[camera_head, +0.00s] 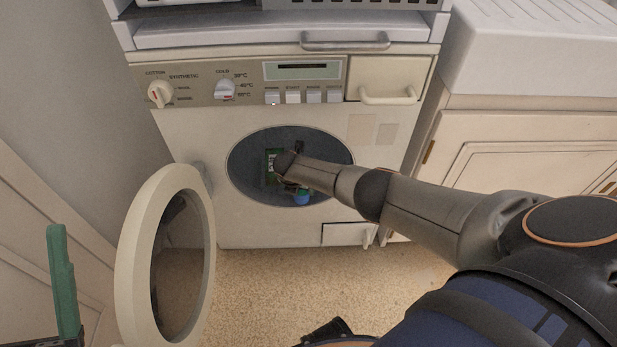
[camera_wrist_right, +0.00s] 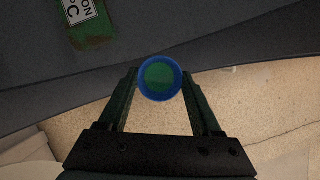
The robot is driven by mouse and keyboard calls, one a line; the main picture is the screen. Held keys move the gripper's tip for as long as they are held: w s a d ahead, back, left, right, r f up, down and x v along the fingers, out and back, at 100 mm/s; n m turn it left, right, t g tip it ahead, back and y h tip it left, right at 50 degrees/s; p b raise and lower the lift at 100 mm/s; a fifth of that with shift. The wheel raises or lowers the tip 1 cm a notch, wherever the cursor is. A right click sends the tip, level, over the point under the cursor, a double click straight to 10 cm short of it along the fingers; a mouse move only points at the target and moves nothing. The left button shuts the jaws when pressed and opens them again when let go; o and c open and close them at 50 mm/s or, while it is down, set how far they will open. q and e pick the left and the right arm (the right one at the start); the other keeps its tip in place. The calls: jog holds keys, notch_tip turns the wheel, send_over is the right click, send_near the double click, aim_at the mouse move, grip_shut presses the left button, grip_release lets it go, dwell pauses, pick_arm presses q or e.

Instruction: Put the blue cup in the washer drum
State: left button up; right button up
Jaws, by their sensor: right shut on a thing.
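The blue cup (camera_wrist_right: 159,78) is between the green fingers of my right gripper (camera_wrist_right: 160,80), which is shut on it. The cup's blue rim and green inside face the wrist camera. In the head view the cup (camera_head: 302,200) shows small and blue below my right gripper (camera_head: 296,191), in front of the lower part of the dark round drum opening (camera_head: 245,180). I cannot tell how deep it is. The washer (camera_head: 190,125) has its round door (camera_head: 130,265) swung open to the left. One green finger of my left gripper (camera_head: 62,280) shows at the lower left.
A green piece with a white label (camera_head: 271,163) shows at the opening; it also shows in the wrist view (camera_wrist_right: 92,22). A small flap (camera_head: 345,234) is at the washer's lower right. Cabinets (camera_head: 530,160) stand at the right. The speckled floor (camera_head: 290,275) in front looks clear.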

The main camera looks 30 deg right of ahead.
jog(key=w+d+b, duration=0.1)
jog(key=d, duration=0.1)
jog(key=w+d+b, duration=0.1)
jog(key=w+b, duration=0.1)
jog(key=shift+d+f, duration=0.1)
jog(key=shift+d, duration=0.25)
jog(key=w+d+b, duration=0.1)
jog(key=b, duration=0.1)
jog(key=w+d+f+b, duration=0.1)
jog(key=b, duration=0.2)
jog(key=shift+w+d, duration=0.1)
jog(key=shift+d, duration=0.3)
jog(key=shift+f, duration=0.15)
pick_arm(q)
notch_tip(320, 180, down, 10)
jog(key=d, duration=0.1)
jog(key=shift+w+d+f+g, duration=0.15)
jog(key=shift+w+f+g, duration=0.1)
jog(key=shift+g, duration=0.05)
pick_arm(e)
jog(key=shift+f, duration=0.1)
jog(key=shift+a+f, duration=0.1)
jog(key=shift+f, duration=0.05)
pick_arm(q)
jog(key=shift+f+b, duration=0.3)
jog(key=shift+b, duration=0.15)
pick_arm(e)
jog(key=shift+f, duration=0.3)
